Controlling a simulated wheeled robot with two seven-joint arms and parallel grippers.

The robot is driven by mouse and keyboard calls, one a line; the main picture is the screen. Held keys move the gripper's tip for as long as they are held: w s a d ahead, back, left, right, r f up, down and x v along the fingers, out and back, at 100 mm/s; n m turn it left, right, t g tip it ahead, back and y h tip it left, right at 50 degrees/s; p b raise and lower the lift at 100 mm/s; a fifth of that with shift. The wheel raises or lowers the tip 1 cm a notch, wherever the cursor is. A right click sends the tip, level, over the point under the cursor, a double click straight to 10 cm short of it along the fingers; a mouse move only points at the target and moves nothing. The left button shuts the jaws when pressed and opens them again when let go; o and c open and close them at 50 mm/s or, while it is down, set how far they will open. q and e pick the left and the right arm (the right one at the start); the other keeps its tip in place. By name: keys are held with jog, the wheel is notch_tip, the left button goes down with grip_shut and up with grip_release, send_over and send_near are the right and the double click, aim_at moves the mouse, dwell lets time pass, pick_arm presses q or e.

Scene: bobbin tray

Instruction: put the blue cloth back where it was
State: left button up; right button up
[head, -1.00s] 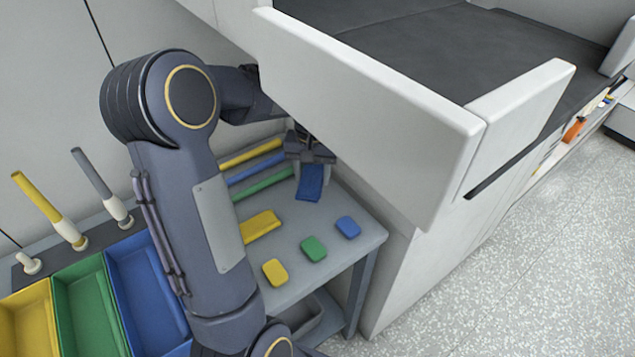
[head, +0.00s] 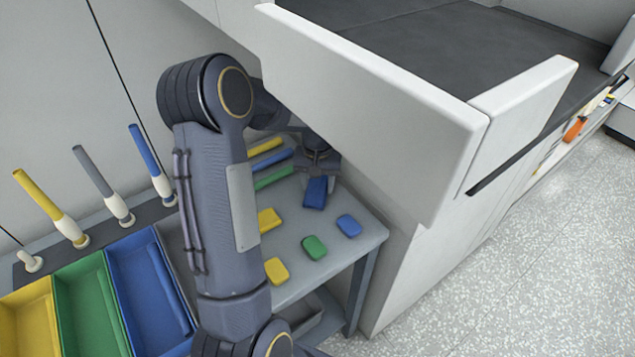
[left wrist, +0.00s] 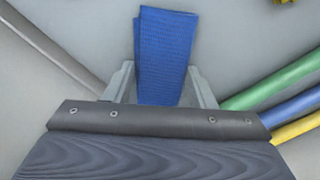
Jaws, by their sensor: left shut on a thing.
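My left gripper (head: 317,181) is shut on the blue cloth (head: 316,194), near the back right of the grey table (head: 337,266). In the left wrist view the blue cloth (left wrist: 166,50) is folded into a strip and sits between the fingers of my left gripper (left wrist: 162,88), sticking out past them. Whether it touches the table top is hard to tell. A yellow cloth (head: 268,219) lies on the table to the left, partly hidden by my arm. My right gripper is not in view.
Yellow (head: 276,271), green (head: 314,247) and blue (head: 348,225) pads lie along the front. Coloured rods (head: 272,176) lie at the back. Yellow, green and blue bins (head: 150,290) and upright handles (head: 93,170) stand left. A white panel (head: 385,95) rises close on the right.

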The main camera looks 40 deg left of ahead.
aim_at(318, 185)
pick_arm(q)
jog(key=o, duration=0.9)
jog(key=shift+f, duration=0.1)
jog(key=shift+o, duration=0.2)
jog(key=shift+r, duration=0.4)
notch_tip(318, 185, up, 11)
jog(key=s+d+r+m+t+h, duration=0.1)
jog(key=s+d+r+m+t, duration=0.15)
jog(key=s+d+r, duration=0.5)
jog(key=s+d+f+m+t+h, duration=0.1)
jog(key=s+d+f, duration=0.1)
jog(key=s+d, duration=0.3)
jog(key=s+d+f+t+h, duration=0.1)
jog(key=s+d, duration=0.4)
jog(key=s, duration=0.5)
notch_tip(318, 185, down, 2)
jog(key=shift+d+f+m+t+h+p, duration=0.2)
jog(key=shift+m+t+h+p, duration=0.15)
jog(key=shift+t+h+p, duration=0.15)
